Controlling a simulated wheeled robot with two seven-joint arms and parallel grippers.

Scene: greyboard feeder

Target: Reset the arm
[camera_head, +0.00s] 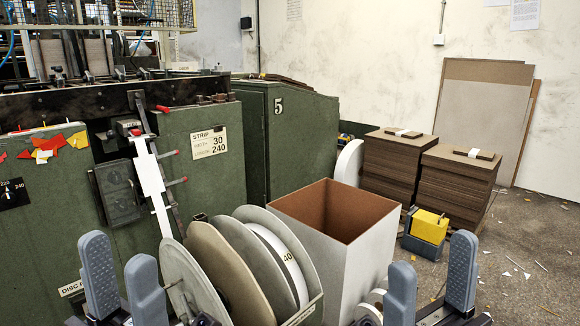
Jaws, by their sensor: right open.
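My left gripper (117,250) is at the lower left, in front of the green machine (212,178). Its two grey fingers point up and stand apart with nothing between them. My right gripper (432,254) is at the lower right, with its fingers also upright, apart and empty. It is in front of the floor area to the right of the open box (335,246). Both grippers show only from the fingers to the upper part of their bodies; the arms behind them are mostly out of frame.
Several round discs (222,268) stand in a rack between the grippers. Two stacks of brown board (398,172) stand at the back right, near a yellow block (430,226) on a grey unit. Large boards (482,118) lean on the wall. Scraps litter the floor at right.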

